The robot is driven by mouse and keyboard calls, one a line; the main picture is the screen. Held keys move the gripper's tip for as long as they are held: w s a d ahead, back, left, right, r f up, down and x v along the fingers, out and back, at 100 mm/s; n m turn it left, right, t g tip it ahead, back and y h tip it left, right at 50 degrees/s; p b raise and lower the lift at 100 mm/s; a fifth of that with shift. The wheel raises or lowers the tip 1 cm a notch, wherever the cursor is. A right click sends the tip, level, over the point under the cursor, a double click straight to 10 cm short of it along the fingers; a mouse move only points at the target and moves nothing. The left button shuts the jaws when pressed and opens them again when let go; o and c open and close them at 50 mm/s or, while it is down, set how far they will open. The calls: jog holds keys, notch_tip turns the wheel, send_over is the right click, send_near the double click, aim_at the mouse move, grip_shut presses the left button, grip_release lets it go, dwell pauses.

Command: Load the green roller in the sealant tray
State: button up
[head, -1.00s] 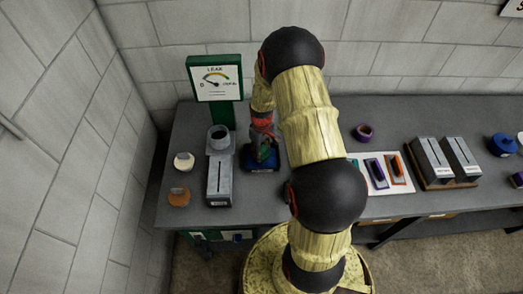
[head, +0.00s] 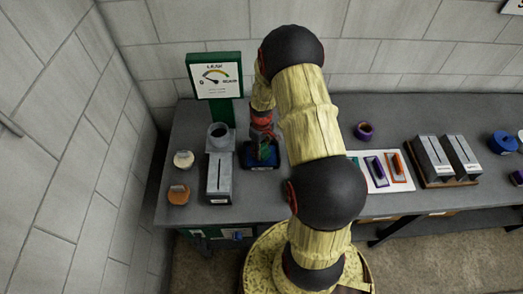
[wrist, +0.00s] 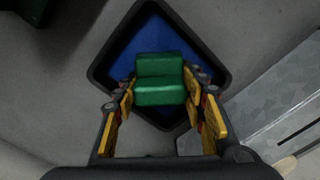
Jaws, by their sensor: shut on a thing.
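The green roller (wrist: 160,78) is a stepped green block between the yellow finger pads of my gripper (wrist: 165,100) in the wrist view. My gripper is shut on it. The sealant tray (wrist: 97,75) is dark-rimmed with a blue inside, and the roller shows over that blue area. I cannot tell whether the roller touches the blue. In the head view my gripper (head: 262,143) points down over the tray (head: 262,168), which stands on the grey bench; the arm and fingers partly hide the roller there.
A grey slotted duct (head: 219,180) with a round collar stands left of the tray. A green-framed leak gauge (head: 215,77) stands behind. Cream (head: 184,159) and orange (head: 178,195) discs lie at left. A white mat (head: 402,186) holds purple and orange tools at right.

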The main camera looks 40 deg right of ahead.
aim_at(262, 147)
jog(key=shift+s+f+b, duration=0.1)
jog(key=shift+f+b, duration=0.25)
jog(key=shift+f, duration=0.15)
dwell(1.3)
jog(key=shift+r+p, duration=2.05)
jog(key=shift+r, duration=1.55)
jog(key=shift+f, duration=0.1)
